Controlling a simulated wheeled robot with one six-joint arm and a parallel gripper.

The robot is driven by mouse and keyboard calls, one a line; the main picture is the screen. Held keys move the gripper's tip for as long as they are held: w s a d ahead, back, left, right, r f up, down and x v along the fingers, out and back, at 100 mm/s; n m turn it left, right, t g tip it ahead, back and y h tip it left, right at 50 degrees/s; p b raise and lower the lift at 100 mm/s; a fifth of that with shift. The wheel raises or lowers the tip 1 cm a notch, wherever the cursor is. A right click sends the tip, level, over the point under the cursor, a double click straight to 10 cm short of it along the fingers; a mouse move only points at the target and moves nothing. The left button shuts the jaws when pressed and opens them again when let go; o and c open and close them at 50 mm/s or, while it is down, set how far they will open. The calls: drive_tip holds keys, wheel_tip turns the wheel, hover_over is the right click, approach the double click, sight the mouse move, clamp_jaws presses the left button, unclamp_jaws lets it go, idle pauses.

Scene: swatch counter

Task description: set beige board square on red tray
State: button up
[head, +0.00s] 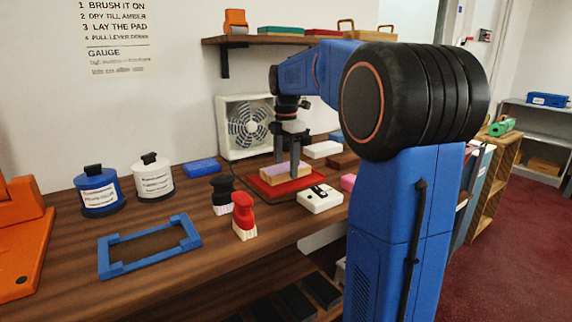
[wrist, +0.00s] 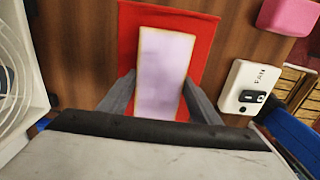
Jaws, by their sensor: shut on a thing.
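The beige board (head: 273,179) is a block with beige sides and a pale lilac top; in the wrist view its lilac face (wrist: 164,75) shows with a thin beige edge. The red tray (head: 311,183) lies flat on the counter, and it surrounds the board in the wrist view (wrist: 128,42). My gripper (head: 290,170) points down, shut on the board, with one finger at each long side in the wrist view (wrist: 158,95). The board is over the tray, its sides roughly in line with the tray's edges. I cannot tell whether it touches the tray.
Black (head: 222,194) and red (head: 243,215) brushes stand in front left. A white fan (head: 249,127) is behind. A blue frame (head: 150,246) and two jars lie further left.

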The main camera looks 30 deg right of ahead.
drive_tip(key=shift+f, duration=0.3)
idle(0.6)
drive_tip(key=o, duration=1.2)
drive_tip(key=shift+r, duration=0.1)
wheel_tip(320, 180, up, 17)
drive_tip(key=shift+r, duration=0.1)
